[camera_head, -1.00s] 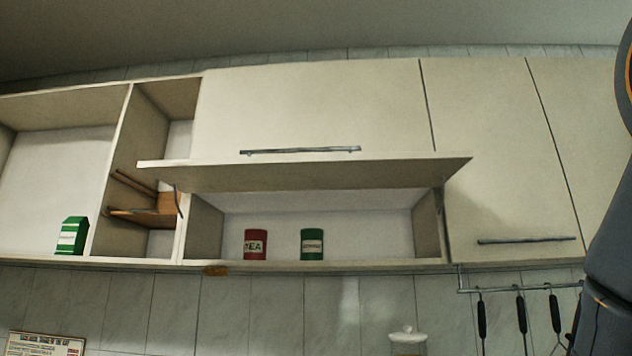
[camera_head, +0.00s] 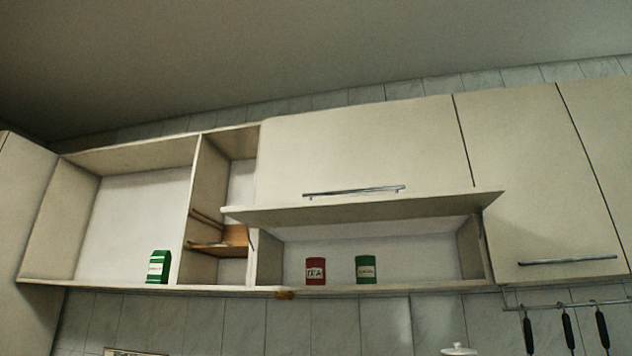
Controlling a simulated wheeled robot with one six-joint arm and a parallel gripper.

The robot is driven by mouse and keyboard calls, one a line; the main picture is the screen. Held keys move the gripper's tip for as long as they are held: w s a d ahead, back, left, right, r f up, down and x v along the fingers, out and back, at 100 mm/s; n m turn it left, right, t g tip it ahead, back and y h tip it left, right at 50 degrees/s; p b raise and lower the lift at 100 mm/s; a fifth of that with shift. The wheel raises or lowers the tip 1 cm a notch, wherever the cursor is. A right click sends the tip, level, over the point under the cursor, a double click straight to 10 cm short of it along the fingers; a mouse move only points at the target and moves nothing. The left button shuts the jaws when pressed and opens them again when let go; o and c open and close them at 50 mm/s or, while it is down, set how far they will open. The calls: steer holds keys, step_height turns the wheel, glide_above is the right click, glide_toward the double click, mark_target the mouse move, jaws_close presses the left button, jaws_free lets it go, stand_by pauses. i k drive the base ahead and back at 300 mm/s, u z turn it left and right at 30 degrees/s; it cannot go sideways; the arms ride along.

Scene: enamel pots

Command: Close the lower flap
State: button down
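The lower flap (camera_head: 370,211) is a cream panel hinged along its top, standing raised and jutting outward over an open compartment. Its underside faces me. Inside the compartment stand a red tea tin (camera_head: 315,271) and a green tin (camera_head: 365,269), side by side on the shelf floor. Above it, the upper flap (camera_head: 360,150) is shut and has a metal bar handle (camera_head: 353,191) along its bottom. No handle shows on the raised lower flap from here. My gripper is out of view.
Left are open shelves with a green-striped carton (camera_head: 158,266) and a wooden rack (camera_head: 223,241). A closed tall door (camera_head: 540,180) with a handle is on the right. Utensils (camera_head: 567,330) hang from a rail below it. A white lidded jar (camera_head: 458,349) shows at the bottom edge.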

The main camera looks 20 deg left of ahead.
mark_target(468, 200)
steer(key=u, duration=0.8)
steer(key=i, duration=0.55)
steer(key=z, duration=0.7)
